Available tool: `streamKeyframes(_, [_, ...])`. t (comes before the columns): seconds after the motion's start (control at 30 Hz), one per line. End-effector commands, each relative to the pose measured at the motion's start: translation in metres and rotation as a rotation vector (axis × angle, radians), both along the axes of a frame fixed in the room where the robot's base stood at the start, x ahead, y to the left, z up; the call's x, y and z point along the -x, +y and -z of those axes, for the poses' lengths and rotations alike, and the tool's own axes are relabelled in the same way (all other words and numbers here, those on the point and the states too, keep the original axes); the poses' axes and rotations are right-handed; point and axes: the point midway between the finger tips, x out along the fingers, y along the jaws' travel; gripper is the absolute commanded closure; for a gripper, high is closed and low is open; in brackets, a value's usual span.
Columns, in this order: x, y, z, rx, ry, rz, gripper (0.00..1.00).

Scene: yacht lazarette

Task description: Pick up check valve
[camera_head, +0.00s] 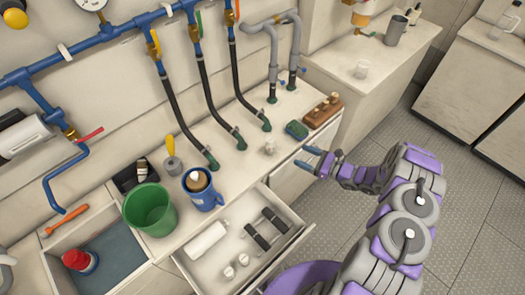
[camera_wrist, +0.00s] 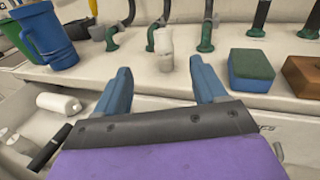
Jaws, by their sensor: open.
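A small pale grey-white fitting, likely the check valve (camera_head: 270,147), stands on the counter near its front edge. In the wrist view this check valve (camera_wrist: 163,48) is upright, straight ahead and roughly centred between my fingertips. My gripper (camera_head: 310,160) is to the right of it in the head view, apart from it, at the counter's front edge. In the wrist view my gripper (camera_wrist: 163,82) has its two blue fingers spread wide with nothing between them.
A blue-green sponge (camera_head: 297,130) and a brown block (camera_head: 322,110) lie right of the fitting. Hoses with green ends (camera_head: 240,143) stand behind it. A blue mug (camera_head: 203,197) and green bucket (camera_head: 150,209) are left. An open drawer (camera_head: 290,240) juts out below.

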Motion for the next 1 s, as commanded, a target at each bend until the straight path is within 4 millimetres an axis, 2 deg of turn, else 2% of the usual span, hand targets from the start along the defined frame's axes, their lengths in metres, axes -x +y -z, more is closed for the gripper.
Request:
streamKeyframes(0.03, [-0.001,-0.004,0.011,-0.017,0.011,0.028,0.29])
streamKeyframes(0.1, [-0.003,-0.008,0.02,-0.035,0.022,0.059,0.29])
streamKeyframes(0.23, [-0.006,-0.011,0.028,-0.05,0.028,0.087,0.29])
streamKeyframes(0.33, [-0.01,-0.005,0.029,-0.052,0.029,0.089,0.29])
streamKeyframes(0.8, [-0.054,0.072,0.03,-0.049,0.027,0.086,0.29])
streamKeyframes(1.0, [-0.067,0.089,0.028,-0.052,0.026,0.089,0.29])
